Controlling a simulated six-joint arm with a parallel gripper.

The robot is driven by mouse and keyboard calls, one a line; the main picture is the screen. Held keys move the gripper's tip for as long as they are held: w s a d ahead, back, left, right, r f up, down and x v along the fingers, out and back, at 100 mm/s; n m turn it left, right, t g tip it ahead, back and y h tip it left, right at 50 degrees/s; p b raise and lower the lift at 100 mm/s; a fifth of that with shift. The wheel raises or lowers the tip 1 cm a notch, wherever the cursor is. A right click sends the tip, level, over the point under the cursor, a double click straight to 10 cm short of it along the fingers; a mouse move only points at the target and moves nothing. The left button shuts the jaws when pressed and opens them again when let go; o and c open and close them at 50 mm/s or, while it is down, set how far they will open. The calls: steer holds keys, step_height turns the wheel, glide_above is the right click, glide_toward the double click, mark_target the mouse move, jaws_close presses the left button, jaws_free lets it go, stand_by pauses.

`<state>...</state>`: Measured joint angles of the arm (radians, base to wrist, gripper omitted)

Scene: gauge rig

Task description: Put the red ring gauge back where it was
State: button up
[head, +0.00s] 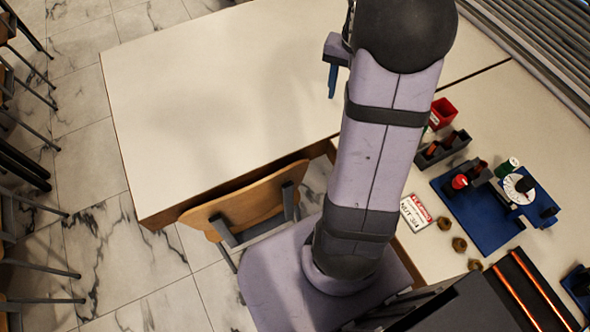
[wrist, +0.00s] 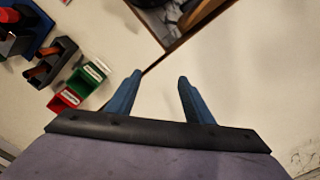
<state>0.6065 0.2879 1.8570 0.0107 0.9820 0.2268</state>
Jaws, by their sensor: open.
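A small red round piece (head: 460,181) sits on the blue base plate (head: 484,231) at the right of the head view. It may be the red ring gauge, but it is too small to tell whether it is a ring. Red also shows at the top left corner of the wrist view (wrist: 8,14). My gripper (wrist: 160,76) is open and empty above the pale table, well away from the plate. In the head view only a blue finger (head: 332,80) shows beside my arm.
A grey rack (head: 442,148), a red bin (head: 443,110), a white dial (head: 519,188), a label card (head: 415,212) and brown lumps (head: 459,244) crowd the right table. A green bin (wrist: 87,76) shows in the wrist view. The left table (head: 220,100) is clear.

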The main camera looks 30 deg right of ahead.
steer(key=s+a+f+n, duration=0.2)
steer(key=s+a+n, duration=0.2)
steer(key=a, duration=0.7)
steer(key=s+a+f+n, duration=0.2)
steer(key=s+a+n, duration=0.3)
steer(key=a, duration=0.6)
steer(key=shift+s+a+f+n, duration=0.15)
steer(key=shift+s+f+n, duration=0.15)
steer(key=shift+s, duration=0.55)
steer(key=shift+r+p, duration=0.9)
steer(key=shift+c, duration=0.2)
steer(key=shift+c, duration=0.3)
